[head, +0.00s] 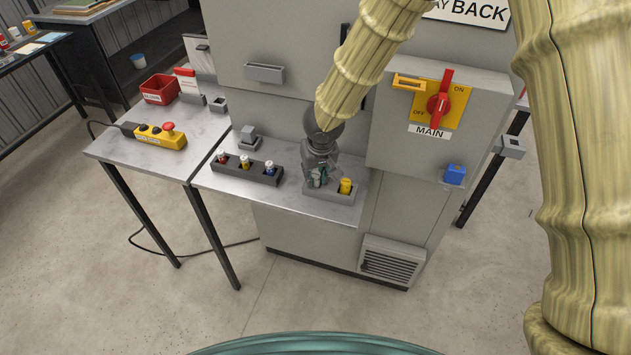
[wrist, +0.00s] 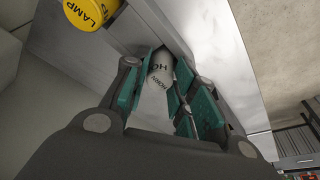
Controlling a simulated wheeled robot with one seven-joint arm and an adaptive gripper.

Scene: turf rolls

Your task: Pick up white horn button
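The white horn button (wrist: 158,72) is a pale cylinder with dark HORN lettering, in the wrist view. It lies between the two fingers of my gripper (wrist: 162,83), which have teal pads. The pads stand close on both sides of it; whether they press on it I cannot tell. In the head view my gripper (head: 319,178) points down at a small grey holder (head: 321,194) at the right of the metal bench. The white button is hidden there behind the fingers.
A yellow LAMP button (wrist: 90,12) stands beside the white one, and also shows in the head view (head: 346,186). The grey cabinet (head: 412,142) rises close behind, with a red MAIN switch (head: 439,104).

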